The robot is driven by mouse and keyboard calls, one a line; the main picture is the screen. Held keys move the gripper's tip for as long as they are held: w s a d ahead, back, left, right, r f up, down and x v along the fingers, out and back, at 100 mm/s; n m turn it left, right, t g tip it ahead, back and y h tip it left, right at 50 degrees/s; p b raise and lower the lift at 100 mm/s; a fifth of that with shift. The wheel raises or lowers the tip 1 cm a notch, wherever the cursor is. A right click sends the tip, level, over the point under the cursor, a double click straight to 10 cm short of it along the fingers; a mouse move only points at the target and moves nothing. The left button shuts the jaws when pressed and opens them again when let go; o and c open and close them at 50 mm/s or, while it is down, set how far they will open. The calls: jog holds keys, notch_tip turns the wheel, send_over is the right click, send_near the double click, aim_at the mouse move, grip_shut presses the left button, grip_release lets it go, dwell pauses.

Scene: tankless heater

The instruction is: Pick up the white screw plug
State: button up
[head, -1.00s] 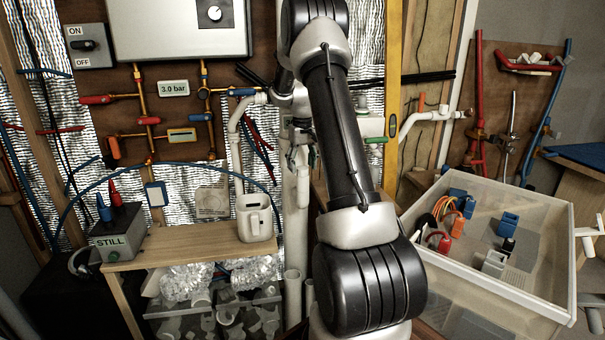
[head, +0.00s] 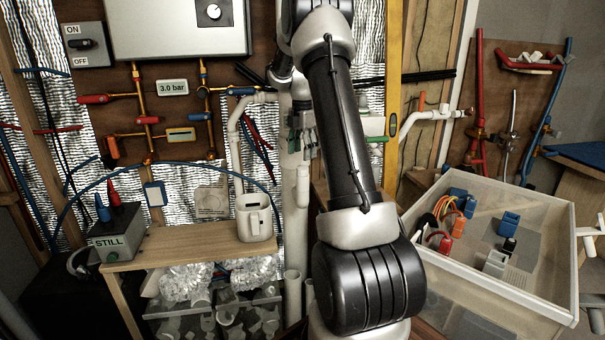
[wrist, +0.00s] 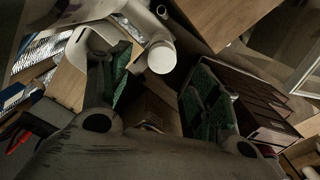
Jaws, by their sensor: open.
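A white round end face, which looks like the white screw plug (wrist: 162,57), shows in the wrist view on a short white pipe branch. It lies beyond my fingers, between their lines, nearer the left finger. In the head view a short white cylinder (head: 303,178) stands against the white standpipe, just below my gripper (head: 302,143); I cannot tell the plug from the pipe there. My gripper, also in the wrist view (wrist: 160,82), is open with green-padded fingers spread and nothing between them. My arm hides part of the wall behind.
A wooden bench (head: 190,245) with a white jug (head: 254,217) and a grey STILL box (head: 116,232) stands at left. A clear bin (head: 550,255) with connectors stands at right. Pipes and valves line the wall behind my gripper.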

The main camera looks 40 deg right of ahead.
aim_at(302, 168)
notch_tip(302, 168, down, 6)
jog(key=shift+s+f, duration=0.1)
jog(key=shift+s, duration=0.05)
jog(key=c, duration=1)
